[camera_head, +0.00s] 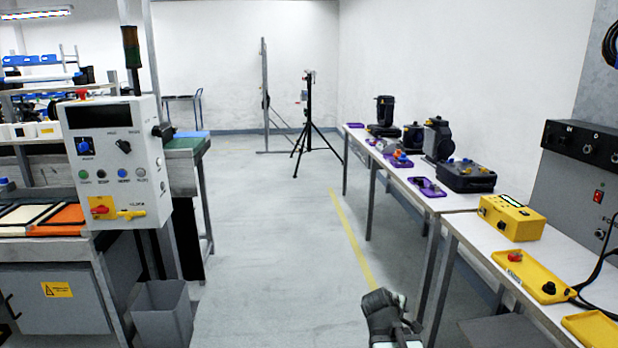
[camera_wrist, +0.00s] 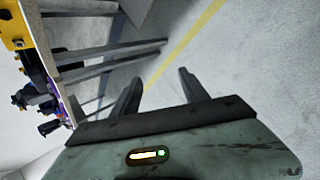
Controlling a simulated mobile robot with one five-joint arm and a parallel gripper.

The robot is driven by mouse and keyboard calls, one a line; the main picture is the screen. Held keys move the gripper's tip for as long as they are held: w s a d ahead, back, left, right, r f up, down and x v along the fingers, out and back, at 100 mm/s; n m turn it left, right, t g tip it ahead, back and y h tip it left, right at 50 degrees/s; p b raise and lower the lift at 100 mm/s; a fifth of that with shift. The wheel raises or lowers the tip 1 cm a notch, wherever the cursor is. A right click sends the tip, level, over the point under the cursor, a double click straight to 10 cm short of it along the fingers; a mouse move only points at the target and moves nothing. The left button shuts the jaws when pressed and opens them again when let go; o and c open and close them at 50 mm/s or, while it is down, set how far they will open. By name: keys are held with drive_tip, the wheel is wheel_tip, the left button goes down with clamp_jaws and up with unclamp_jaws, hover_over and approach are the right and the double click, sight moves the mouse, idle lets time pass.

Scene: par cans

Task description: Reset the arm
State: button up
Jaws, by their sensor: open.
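My gripper (camera_wrist: 160,92) shows in the wrist view with its two dark fingers apart and nothing between them. Beyond the fingers are the grey floor and a yellow floor line. In the head view, part of my arm shows at the bottom, right of the middle, left of the right-hand table. Its fingertips cannot be made out there. No par can is clearly recognisable in either view.
A long white table (camera_head: 465,203) on the right bears black devices, purple trays (camera_head: 428,187) and a yellow box (camera_head: 511,217). A control panel (camera_head: 117,160) and grey bin (camera_head: 163,312) stand left. A tripod (camera_head: 309,125) stands far back. The middle floor is clear.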

drive_tip(key=s+a+f+m+g+y, duration=0.3)
drive_tip(key=s+a+m, duration=0.3)
drive_tip(key=a, duration=0.1)
drive_tip(key=s+a+f+m+g+y, duration=0.3)
drive_tip(key=s+a+m, duration=0.2)
drive_tip(key=s+a, duration=0.15)
wheel_tip(320, 180, up, 22)
drive_tip(key=w+p, duration=0.1)
drive_tip(key=p, duration=2)
drive_tip(key=shift+a+f, duration=0.15)
drive_tip(key=shift+f, duration=0.1)
